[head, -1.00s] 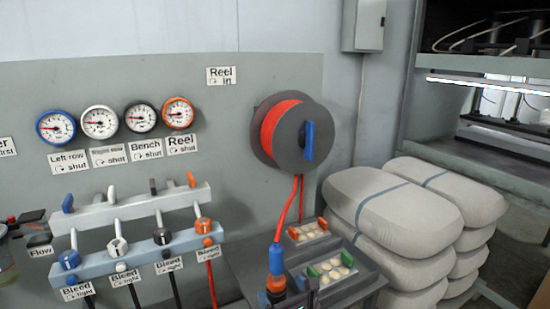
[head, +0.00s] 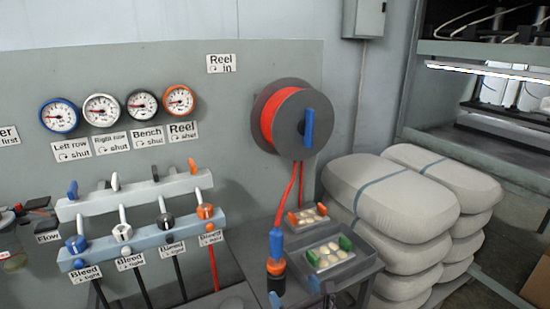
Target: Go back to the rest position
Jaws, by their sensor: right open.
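My right gripper (head: 297,291) shows only in part at the bottom edge of the head view, a little right of centre. It is open, with dark and blue parts, just below the hose end. The hose end (head: 277,243) has a blue top and an orange and black collar, and stands upright at the bench's front. I see nothing held between the jaws; their lower parts are cut off by the frame. My left gripper is not in view.
A grey hose reel (head: 305,122) with red hose is on the wall panel. Gauges (head: 101,110) and a valve rack (head: 140,245) are at left. A tray (head: 345,268) of pale discs sits on the bench. Stacked sacks (head: 390,190) stand at right.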

